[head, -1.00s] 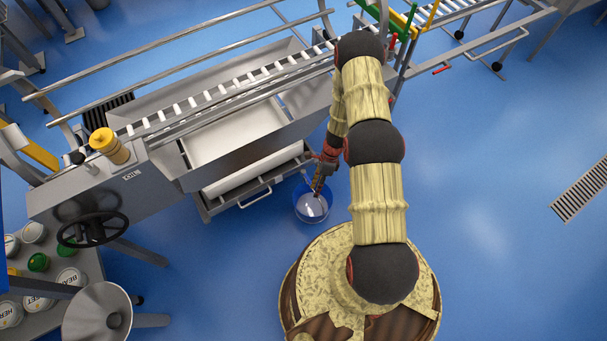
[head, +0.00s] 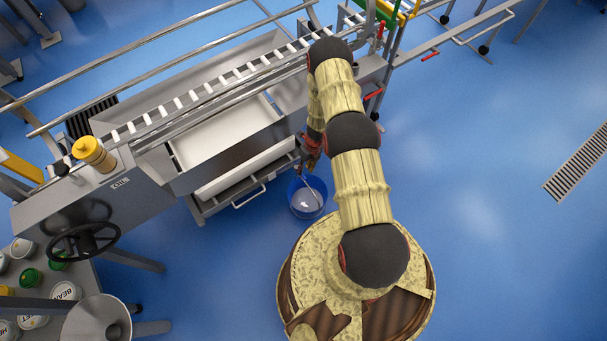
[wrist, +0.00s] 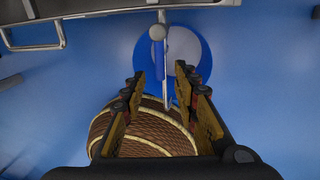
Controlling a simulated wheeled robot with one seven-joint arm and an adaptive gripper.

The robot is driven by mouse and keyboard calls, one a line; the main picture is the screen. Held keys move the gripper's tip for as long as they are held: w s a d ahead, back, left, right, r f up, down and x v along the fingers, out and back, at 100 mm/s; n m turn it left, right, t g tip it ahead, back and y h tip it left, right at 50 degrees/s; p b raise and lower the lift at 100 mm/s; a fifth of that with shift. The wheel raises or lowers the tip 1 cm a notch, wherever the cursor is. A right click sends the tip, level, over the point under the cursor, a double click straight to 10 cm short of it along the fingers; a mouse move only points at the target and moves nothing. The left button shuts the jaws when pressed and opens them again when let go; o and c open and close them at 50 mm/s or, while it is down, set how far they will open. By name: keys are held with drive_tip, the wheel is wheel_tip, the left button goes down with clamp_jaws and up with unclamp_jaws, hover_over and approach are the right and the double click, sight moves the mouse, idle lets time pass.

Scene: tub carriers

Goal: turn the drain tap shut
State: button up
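The drain tap's blue lever (wrist: 157,56) hangs below a round grey knob in the wrist view, at the machine's edge. A thin pale strand runs down beside it towards the blue bucket (wrist: 202,60); I cannot tell if it is liquid or a spout. My gripper (wrist: 160,74) is open and empty, its fingers on either side of the lever's lower end; contact is not visible. In the head view my gripper (head: 311,160) is beside the machine's lower edge, just above the bucket (head: 304,205) in the picture, and my arm hides the tap.
A yellow-capped post (head: 90,150) and a dark handwheel (head: 83,242) are at left. Red handles (head: 374,95) show right of my arm.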

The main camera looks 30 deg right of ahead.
drive_tip(key=shift+a+f+b, duration=0.25)
drive_tip(key=shift+f+b, duration=0.1)
drive_tip(key=shift+f, duration=0.75)
drive_tip(key=shift+a+f+b, duration=0.2)
drive_tip(key=shift+f+b, duration=0.1)
drive_tip(key=shift+f, duration=0.75)
drive_tip(key=shift+c, duration=0.2)
drive_tip(key=c, duration=0.7)
clamp_jaws()
